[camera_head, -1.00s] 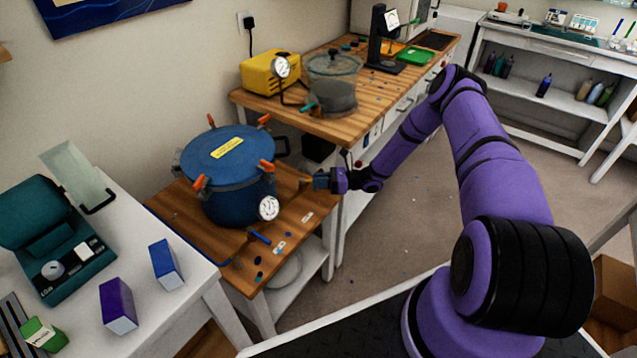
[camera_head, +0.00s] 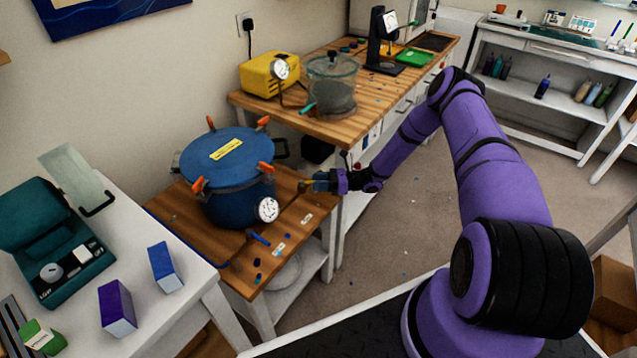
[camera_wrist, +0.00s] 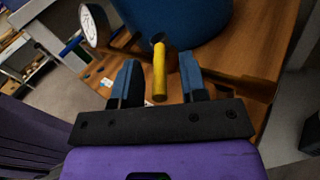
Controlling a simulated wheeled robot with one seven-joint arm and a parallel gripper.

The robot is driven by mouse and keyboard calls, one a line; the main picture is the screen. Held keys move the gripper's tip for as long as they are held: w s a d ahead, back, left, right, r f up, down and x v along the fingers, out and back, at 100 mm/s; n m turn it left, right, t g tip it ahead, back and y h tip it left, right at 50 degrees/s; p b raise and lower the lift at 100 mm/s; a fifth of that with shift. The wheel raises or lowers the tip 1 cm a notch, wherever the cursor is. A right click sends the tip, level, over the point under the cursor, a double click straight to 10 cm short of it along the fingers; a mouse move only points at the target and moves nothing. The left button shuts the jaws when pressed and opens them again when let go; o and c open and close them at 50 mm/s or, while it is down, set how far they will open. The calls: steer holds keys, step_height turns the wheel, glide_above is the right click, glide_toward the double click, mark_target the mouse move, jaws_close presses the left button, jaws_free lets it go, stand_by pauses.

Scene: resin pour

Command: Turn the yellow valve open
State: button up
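The yellow valve (camera_wrist: 159,74) has a bar-shaped handle. In the wrist view it stands between my two blue fingers, with a visible gap on each side. The blue pressure pot (camera_head: 228,185) that it sits beside stands on the low wooden bench, its lid on under orange clamps. In the head view my gripper (camera_head: 309,184) is at the pot's right side, low over the bench, and the valve is small there and partly hidden by the fingers. My gripper (camera_wrist: 159,68) is open around the handle; I see no finger touching it.
A round gauge (camera_head: 266,209) is on the pot's front. Small blue items lie on the bench (camera_head: 220,245) before it. A glass chamber (camera_head: 333,84) and a yellow pump (camera_head: 268,72) stand on the higher bench behind. Floor right of the bench is clear.

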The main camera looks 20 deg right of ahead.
steer(key=v, duration=1)
steer(key=shift+d, duration=0.3)
steer(key=shift+s, duration=0.1)
